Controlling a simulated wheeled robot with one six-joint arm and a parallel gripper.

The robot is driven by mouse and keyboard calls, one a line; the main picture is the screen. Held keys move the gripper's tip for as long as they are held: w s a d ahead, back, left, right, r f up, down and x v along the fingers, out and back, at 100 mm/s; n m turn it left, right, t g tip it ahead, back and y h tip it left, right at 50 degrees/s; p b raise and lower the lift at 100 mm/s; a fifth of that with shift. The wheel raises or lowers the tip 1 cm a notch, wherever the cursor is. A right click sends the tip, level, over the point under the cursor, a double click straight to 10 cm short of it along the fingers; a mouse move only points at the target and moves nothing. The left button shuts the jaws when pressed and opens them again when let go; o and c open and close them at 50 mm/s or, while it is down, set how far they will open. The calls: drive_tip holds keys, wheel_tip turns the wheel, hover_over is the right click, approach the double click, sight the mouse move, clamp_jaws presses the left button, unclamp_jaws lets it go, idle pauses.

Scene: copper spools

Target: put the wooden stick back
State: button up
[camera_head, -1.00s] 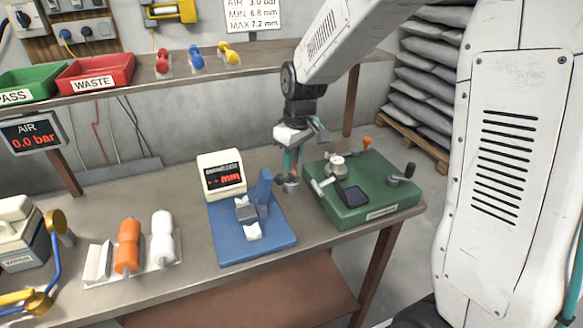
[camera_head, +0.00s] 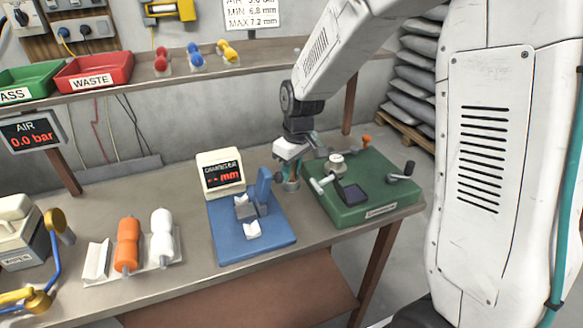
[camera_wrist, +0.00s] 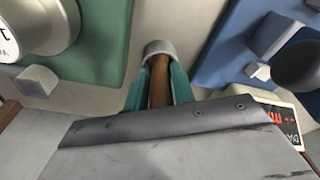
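The wooden stick (camera_wrist: 159,92) is brown and shows in the wrist view between the two teal fingers of my gripper (camera_wrist: 160,96). The fingers look closed against its sides. Its far end meets a round grey metal cup (camera_wrist: 160,47); it looks to be inside the cup's mouth, but how deep I cannot tell. In the head view my gripper (camera_head: 293,166) points down over the same cup (camera_head: 291,185), which stands on the bench between the blue gauge and the green fixture. The stick is hidden by the fingers there.
The blue diameter gauge (camera_head: 262,241) is close on the left of the cup, and the green fixture (camera_head: 375,209) with its crank is close on the right. A shelf (camera_head: 130,90) runs behind.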

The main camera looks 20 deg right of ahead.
drive_tip(key=shift+o, duration=0.9)
wheel_tip(320, 180, up, 12)
drive_tip(key=s, duration=0.1)
drive_tip(key=s+d+r+m, duration=0.1)
drive_tip(key=s+m, duration=0.2)
drive_tip(key=s, duration=1.1)
drive_tip(key=s+d+r+m, duration=0.2)
drive_tip(key=s, duration=1.3)
drive_tip(key=shift+r+m+h, duration=0.3)
drive_tip(key=shift+m+h, duration=0.1)
